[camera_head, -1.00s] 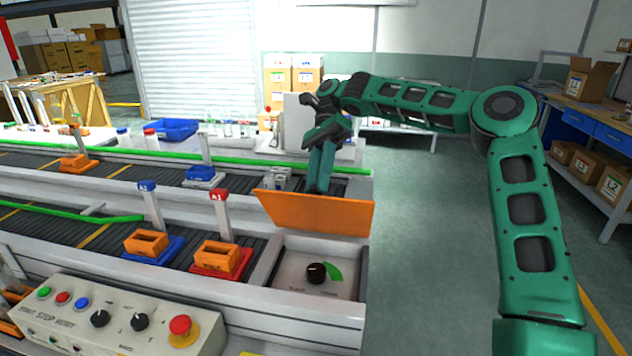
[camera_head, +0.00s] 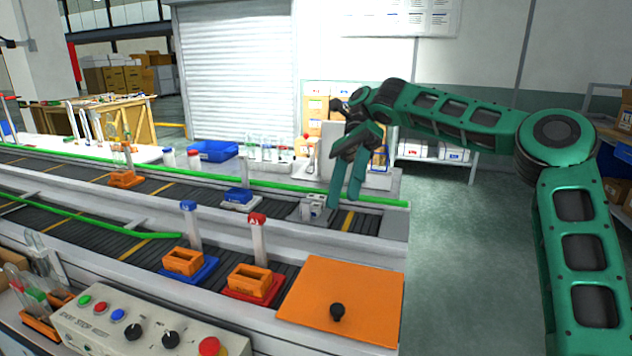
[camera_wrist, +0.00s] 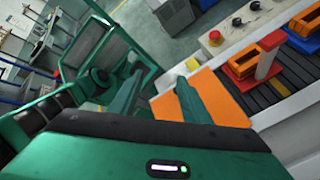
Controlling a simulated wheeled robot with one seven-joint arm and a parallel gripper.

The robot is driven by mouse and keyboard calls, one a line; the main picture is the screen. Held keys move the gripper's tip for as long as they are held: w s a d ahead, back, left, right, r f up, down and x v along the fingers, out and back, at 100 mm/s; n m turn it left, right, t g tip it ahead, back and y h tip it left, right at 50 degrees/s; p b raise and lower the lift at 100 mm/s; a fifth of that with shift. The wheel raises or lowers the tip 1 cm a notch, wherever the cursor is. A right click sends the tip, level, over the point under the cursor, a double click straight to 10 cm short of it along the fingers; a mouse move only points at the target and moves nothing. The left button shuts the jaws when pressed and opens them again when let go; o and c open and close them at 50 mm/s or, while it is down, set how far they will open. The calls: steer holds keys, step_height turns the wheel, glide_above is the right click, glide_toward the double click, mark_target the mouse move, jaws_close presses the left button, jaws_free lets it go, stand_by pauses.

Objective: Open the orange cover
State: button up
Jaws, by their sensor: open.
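The orange cover (camera_head: 365,290) lies flat and shut at the near right end of the conveyor bench. A black knob (camera_head: 337,312) sits on it near its front edge. Whatever is under the cover is hidden. My gripper (camera_head: 344,192) is open and empty, above the rear conveyor, behind and apart from the cover. In the wrist view my gripper (camera_wrist: 160,85) has its two fingers spread. Part of the orange cover (camera_wrist: 228,102) shows beyond the right finger there.
A control panel (camera_head: 130,320) with buttons and knobs stands left of the cover. A red base (camera_head: 254,287) with an orange block and upright tube stands just left of it, and a blue base (camera_head: 190,270) farther left. Open floor (camera_head: 460,260) lies to the right.

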steer(key=s+a+r, duration=0.4)
steer(key=s+a, duration=0.1)
steer(key=a, duration=0.1)
steer(key=shift+r, duration=0.4)
steer(key=shift+a+f, duration=0.1)
steer(key=shift+f, duration=0.05)
